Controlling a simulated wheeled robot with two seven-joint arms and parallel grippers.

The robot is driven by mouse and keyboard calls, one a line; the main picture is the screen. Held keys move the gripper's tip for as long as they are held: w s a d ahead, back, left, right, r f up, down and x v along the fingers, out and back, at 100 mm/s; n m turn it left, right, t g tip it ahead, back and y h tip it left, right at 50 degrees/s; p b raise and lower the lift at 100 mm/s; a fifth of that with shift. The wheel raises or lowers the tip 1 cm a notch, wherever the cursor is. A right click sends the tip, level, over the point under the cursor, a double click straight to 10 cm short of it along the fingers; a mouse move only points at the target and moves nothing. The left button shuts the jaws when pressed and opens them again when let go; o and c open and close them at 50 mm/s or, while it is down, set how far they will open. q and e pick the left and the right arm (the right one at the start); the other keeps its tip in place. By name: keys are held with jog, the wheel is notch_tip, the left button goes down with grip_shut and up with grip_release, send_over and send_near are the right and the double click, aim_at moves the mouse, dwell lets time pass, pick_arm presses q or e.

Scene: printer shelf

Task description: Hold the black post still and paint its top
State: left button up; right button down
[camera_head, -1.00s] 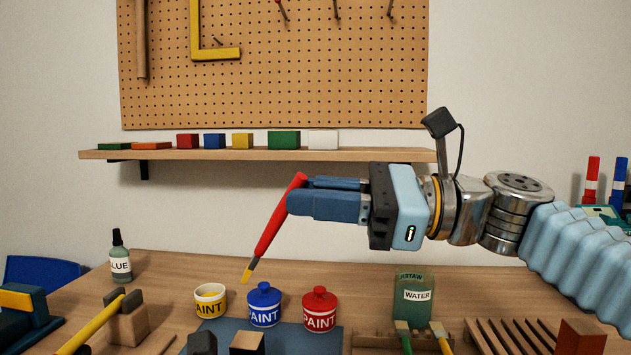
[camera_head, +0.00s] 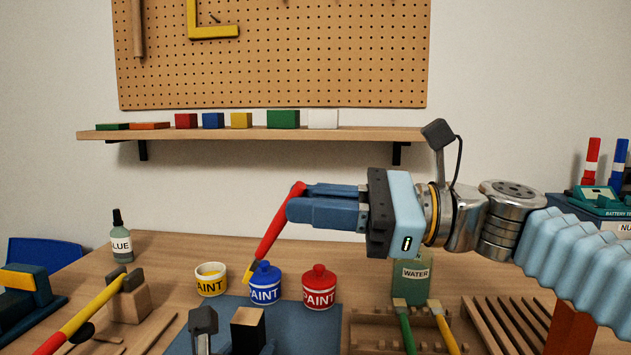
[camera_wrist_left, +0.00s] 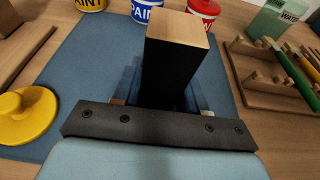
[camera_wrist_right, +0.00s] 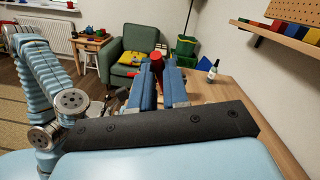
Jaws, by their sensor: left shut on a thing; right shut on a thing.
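The black post (camera_head: 248,334) stands upright at the bottom of the head view, with a bare wood-coloured top. In the left wrist view the post (camera_wrist_left: 172,75) rises between the blue fingers of my left gripper (camera_wrist_left: 165,92), which is shut on it. My right gripper (camera_head: 294,204) is shut on a red-handled brush (camera_head: 275,226). The brush slants down to the left, and its yellow tip shows near the blue pot, apart from the post's top. The yellow paint pot (camera_head: 211,287) is open. In the right wrist view the brush's red end (camera_wrist_right: 156,60) shows between the fingers.
Closed blue (camera_head: 265,288) and red (camera_head: 319,292) paint pots stand behind the post. A yellow lid (camera_wrist_left: 25,114) lies on the blue mat (camera_wrist_left: 75,85). A glue bottle (camera_head: 121,240), water container (camera_head: 413,270), brush rack (camera_head: 375,320) and slatted rack (camera_head: 500,325) stand around.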

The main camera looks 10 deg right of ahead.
jog(key=shift+s+a+f, duration=0.6)
jog(key=shift+s+f, duration=1.25)
jog(key=shift+f, duration=0.1)
jog(key=w+d+r, duration=0.1)
jog(key=w+r, duration=0.2)
jog(key=r, duration=0.5)
jog(key=shift+w, duration=0.35)
jog(key=shift+d+r, duration=0.1)
pick_arm(q)
jog(key=o, duration=1.2)
jog(key=shift+c, duration=0.2)
